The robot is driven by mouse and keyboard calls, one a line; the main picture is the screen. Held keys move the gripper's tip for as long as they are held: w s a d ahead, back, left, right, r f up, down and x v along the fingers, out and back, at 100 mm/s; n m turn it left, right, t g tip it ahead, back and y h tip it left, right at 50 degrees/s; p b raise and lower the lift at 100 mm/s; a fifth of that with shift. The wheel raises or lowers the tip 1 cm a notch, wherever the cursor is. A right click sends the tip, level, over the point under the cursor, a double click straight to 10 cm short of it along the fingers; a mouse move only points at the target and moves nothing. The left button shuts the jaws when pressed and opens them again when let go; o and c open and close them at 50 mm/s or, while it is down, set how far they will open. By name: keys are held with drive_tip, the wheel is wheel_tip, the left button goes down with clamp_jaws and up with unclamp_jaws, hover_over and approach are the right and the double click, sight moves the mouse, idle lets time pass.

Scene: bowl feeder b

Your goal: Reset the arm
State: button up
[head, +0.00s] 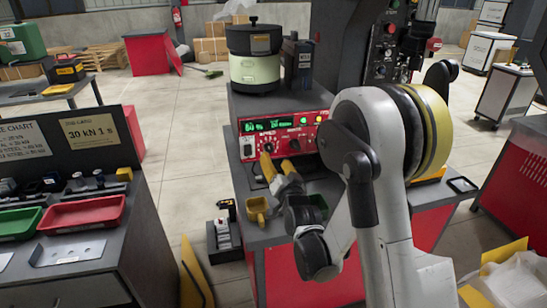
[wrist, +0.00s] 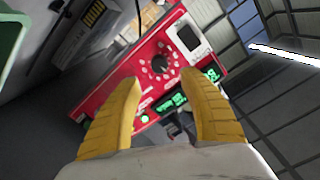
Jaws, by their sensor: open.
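My gripper (head: 277,165) is in front of the red control panel (head: 284,139) of the bowl feeder, with its two yellow fingers apart. In the wrist view my gripper (wrist: 163,98) is open, with nothing between the fingers. The panel (wrist: 129,66) fills the space beyond the fingertips, with a black knob and green lit displays. I cannot tell whether a fingertip touches the panel. My white arm (head: 375,150) reaches in from the lower right and hides part of the bench.
The feeder bowl (head: 254,69) stands above the panel. A small yellow bin (head: 257,208) sits on the bench below my gripper. At left, a bench carries a red tray (head: 82,214) and a green tray (head: 20,222). Open floor (head: 178,150) lies between the benches.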

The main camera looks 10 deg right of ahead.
drive_tip(key=s+a+r+n+g, duration=0.1)
drive_tip(key=s+r+n+g, duration=0.35)
drive_tip(key=s, duration=0.65)
drive_tip(key=s+f+n+g, duration=0.1)
drive_tip(key=s+g, duration=0.5)
drive_tip(key=s, duration=1.7)
drive_tip(key=shift+s+d+f, duration=0.3)
drive_tip(key=shift+d+f, duration=0.1)
drive_tip(key=shift+f, duration=0.25)
drive_tip(key=shift+n, duration=0.25)
idle(3.3)
